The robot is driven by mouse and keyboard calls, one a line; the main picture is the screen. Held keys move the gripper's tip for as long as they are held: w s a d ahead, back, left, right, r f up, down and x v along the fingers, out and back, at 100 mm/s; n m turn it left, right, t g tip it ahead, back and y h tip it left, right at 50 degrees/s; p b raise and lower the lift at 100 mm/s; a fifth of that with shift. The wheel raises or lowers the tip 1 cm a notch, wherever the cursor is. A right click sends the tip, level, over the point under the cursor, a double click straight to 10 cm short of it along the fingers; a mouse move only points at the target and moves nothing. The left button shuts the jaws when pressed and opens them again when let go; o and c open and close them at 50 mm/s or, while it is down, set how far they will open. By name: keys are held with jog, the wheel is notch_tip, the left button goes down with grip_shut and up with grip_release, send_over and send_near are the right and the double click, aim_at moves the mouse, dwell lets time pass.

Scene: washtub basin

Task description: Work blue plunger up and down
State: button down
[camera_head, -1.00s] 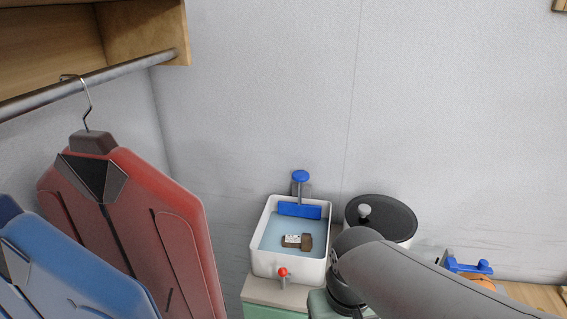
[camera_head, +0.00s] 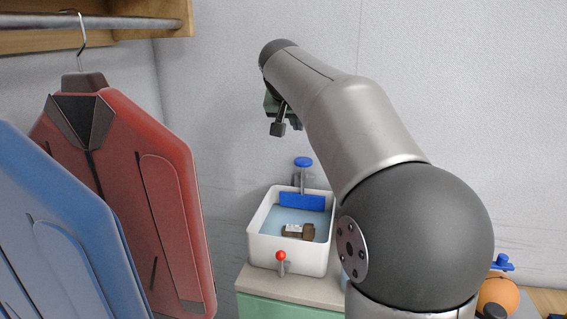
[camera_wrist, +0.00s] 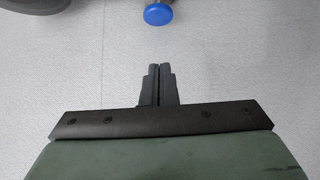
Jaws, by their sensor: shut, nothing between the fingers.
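The blue plunger (camera_head: 303,163) has a round blue knob on a grey stem and stands upright at the back of the white washtub basin (camera_head: 262,250). A blue panel (camera_head: 301,201) sits at the basin's back below it. In the wrist view the blue knob (camera_wrist: 158,14) is at the top edge, ahead of the fingertips and apart from them. My gripper (camera_head: 286,127) is above the basin, slightly left of the plunger and higher than its knob. In the wrist view my gripper (camera_wrist: 158,68) has its fingers together with nothing between them.
A brown and white block (camera_head: 298,231) lies in the water. A red-knobbed tap (camera_head: 281,257) is on the basin's front. Red (camera_head: 130,180) and blue (camera_head: 65,235) jackets hang at left. An orange object (camera_head: 498,294) is at right. The wall behind is clear.

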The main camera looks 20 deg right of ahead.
jog(key=shift+w+d+r, duration=0.1)
jog(key=shift+w+r, duration=0.05)
jog(key=shift+r, duration=0.05)
jog(key=p, duration=0.1)
send_over(304, 158)
jog(key=s+a, duration=0.2)
notch_tip(304, 158, down, 7)
jog(key=shift+s+d+f, duration=0.15)
jog(key=shift+f, duration=0.05)
notch_tip(304, 158, down, 2)
jog(key=shift+s+f, duration=0.15)
jog(key=shift+f, duration=0.7)
jog(key=shift+f, duration=0.1)
